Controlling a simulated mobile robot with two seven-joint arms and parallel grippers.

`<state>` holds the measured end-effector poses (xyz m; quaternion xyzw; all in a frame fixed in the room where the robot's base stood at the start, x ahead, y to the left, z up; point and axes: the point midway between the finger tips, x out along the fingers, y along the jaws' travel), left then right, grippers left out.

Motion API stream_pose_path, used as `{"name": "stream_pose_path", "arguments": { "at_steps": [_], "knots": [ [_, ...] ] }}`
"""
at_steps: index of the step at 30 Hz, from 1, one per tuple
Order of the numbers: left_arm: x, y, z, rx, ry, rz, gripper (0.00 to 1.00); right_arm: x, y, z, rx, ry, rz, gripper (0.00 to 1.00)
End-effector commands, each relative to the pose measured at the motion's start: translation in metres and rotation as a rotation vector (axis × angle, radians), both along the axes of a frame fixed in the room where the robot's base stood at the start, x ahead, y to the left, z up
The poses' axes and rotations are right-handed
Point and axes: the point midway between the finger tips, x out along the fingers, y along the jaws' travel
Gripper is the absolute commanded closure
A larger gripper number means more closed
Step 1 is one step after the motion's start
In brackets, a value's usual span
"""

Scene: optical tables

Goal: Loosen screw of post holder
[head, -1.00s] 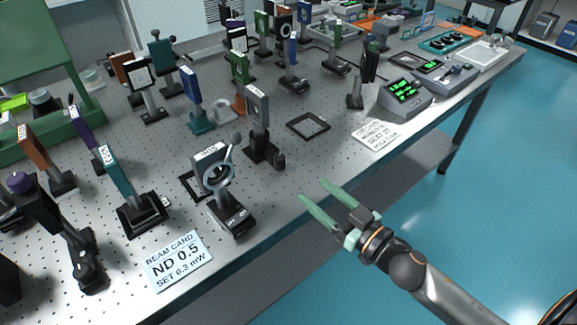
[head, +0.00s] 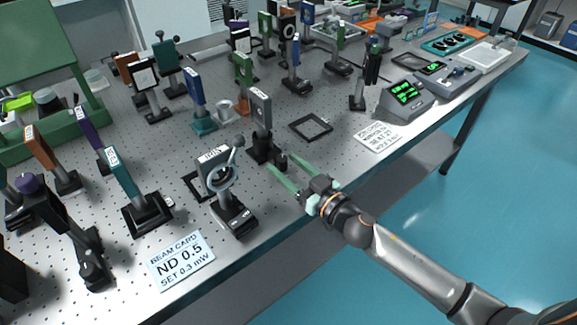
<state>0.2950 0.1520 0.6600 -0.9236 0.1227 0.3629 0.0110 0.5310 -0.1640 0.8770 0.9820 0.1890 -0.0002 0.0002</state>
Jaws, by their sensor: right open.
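A grey plate-like optic on a post (head: 260,108) stands in a black post holder (head: 262,148) near the table's front edge. A dark knob or screw-like part (head: 282,161) sticks out at the holder's front right. My right gripper (head: 288,169) is open, its two pale green fingers reaching in over the table edge, close around or beside this dark part. I cannot tell whether the fingers touch it. The iris mount (head: 233,209) stands to the left of the fingers. My left gripper is not in view.
An empty black square frame (head: 310,126) lies behind the right gripper. A beam card sign (head: 181,260) lies at the front left, another white card (head: 378,137) at the right. Several mounted optics crowd the left and back.

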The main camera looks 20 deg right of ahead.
Motion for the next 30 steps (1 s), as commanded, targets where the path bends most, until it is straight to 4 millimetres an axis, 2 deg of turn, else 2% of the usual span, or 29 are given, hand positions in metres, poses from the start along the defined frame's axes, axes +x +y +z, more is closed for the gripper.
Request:
{"name": "stream_pose_path", "arguments": {
  "at_steps": [6, 22, 30],
  "knots": [
    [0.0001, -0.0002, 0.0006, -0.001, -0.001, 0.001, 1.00, 0.0000, 0.0001, 0.0000, 0.000, 0.000, 0.000, 0.39],
    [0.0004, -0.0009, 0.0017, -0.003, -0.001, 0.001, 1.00, -0.0002, 0.0000, 0.0001, 0.000, 0.000, 0.000, 0.99],
    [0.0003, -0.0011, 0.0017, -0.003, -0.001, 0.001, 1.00, -0.0002, 0.0000, 0.0001, 0.001, 0.000, 0.000, 1.00]
  ]
}}
